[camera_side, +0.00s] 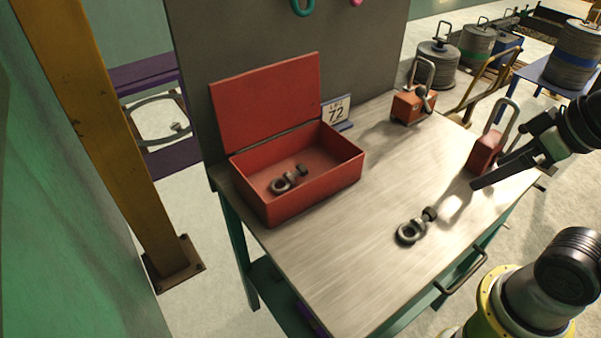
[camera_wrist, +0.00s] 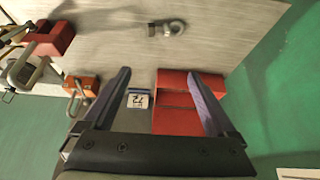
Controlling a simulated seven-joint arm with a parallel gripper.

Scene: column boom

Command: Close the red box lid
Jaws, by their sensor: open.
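The red box (camera_side: 312,190) stands at the left end of the workbench, with dark metal eye hardware (camera_side: 284,181) inside. Its red lid (camera_side: 268,102) is open and upright along the back edge, beside the grey panel. My gripper (camera_side: 476,185) is above the right side of the bench, well apart from the box and lid. In the wrist view my gripper (camera_wrist: 158,75) has its two fingers spread with nothing held between them. The red box (camera_wrist: 176,80) shows beyond the right finger, which hides part of it.
A red padlock-like block (camera_side: 486,152) is close to my gripper. An orange block with a handle (camera_side: 408,106) and a 72 sign (camera_side: 337,112) stand at the back. A loose eye bolt (camera_side: 411,231) lies near the front. The middle of the bench (camera_side: 365,205) is clear.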

